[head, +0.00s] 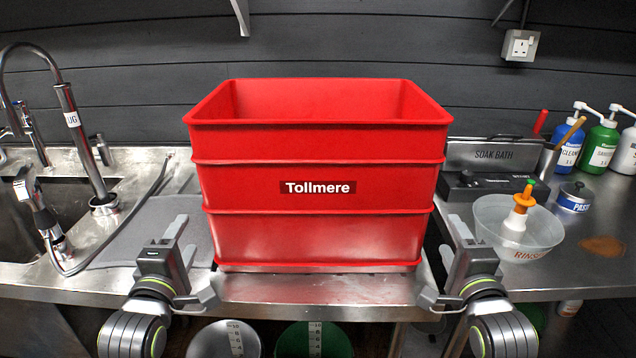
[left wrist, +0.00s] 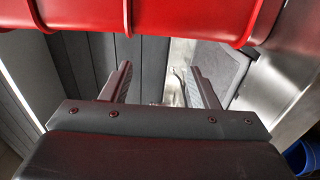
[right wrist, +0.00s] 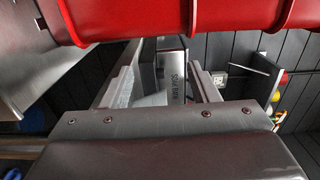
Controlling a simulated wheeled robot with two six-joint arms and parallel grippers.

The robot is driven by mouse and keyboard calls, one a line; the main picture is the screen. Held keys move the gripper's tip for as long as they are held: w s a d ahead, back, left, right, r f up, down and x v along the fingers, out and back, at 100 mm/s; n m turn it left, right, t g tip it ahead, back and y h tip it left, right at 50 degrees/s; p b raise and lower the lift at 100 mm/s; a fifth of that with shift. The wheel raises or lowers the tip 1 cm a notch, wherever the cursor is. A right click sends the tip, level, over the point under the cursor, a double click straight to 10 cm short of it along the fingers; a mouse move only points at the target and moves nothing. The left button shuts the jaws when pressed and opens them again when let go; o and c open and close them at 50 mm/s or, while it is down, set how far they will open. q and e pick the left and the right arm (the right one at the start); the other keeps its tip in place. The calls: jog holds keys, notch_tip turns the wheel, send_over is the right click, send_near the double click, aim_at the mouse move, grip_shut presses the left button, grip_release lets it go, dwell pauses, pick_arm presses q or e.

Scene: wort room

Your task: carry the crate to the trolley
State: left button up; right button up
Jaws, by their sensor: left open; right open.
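The red crate (head: 316,237) labelled Tollmere stands upright on the steel counter, its open top towards me and its visible inside empty. My left gripper (head: 197,262) is open in front of the crate's left side, apart from it. My right gripper (head: 440,266) is open in front of the crate's right side, also apart. The crate's red wall crosses the top of the left wrist view (left wrist: 150,14) and the right wrist view (right wrist: 170,18), with nothing between the fingers in either. No trolley is seen in the views.
A sink with a hose tap (head: 70,120) is at the left. At the right are a soak bath box (head: 492,153), a rinse bowl (head: 535,232), a paste tin (head: 574,197) and several pump bottles (head: 601,145). Buckets (head: 225,340) stand below the steel counter (head: 315,290).

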aim_at(209, 215)
pick_arm(q)
jog(key=w, duration=0.2)
jog(key=w+d, duration=0.1)
jog(key=w, duration=0.5)
jog(key=shift+d, duration=0.25)
pick_arm(e)
jog(key=w, duration=0.2)
jog(key=w+a, duration=0.1)
jog(key=w, duration=0.5)
jog(key=shift+a, duration=0.25)
pick_arm(q)
jog(key=shift+d, duration=0.4)
pick_arm(e)
jog(key=shift+a, duration=0.4)
